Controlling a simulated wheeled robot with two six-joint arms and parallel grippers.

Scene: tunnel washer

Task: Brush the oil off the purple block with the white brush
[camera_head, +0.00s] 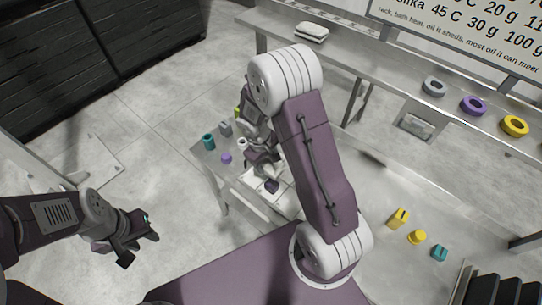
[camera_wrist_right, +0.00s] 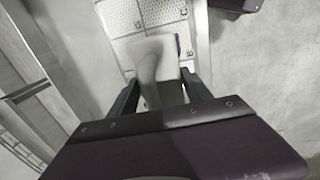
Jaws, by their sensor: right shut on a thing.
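My right gripper (camera_wrist_right: 160,95) is shut on the white brush (camera_wrist_right: 152,60), which stands out between its fingers over a perforated metal tray (camera_wrist_right: 122,20). A small purple edge, probably the purple block (camera_wrist_right: 178,44), shows just past the brush's right side; the brush hides the rest. In the head view a dark purple block (camera_head: 271,186) lies on the pale tray (camera_head: 284,198) below my right gripper (camera_head: 262,172). I cannot tell whether the brush touches it or how much oil is on it. My left gripper (camera_head: 140,249) is open and empty over the floor at left.
A teal cylinder (camera_head: 208,142), a grey block (camera_head: 225,128) and a purple cylinder (camera_head: 226,158) stand left of the tray. Yellow and teal pieces (camera_head: 417,237) lie at right. Grey, purple and yellow rings (camera_head: 473,106) sit on the back shelf, with folded white cloth (camera_head: 312,32).

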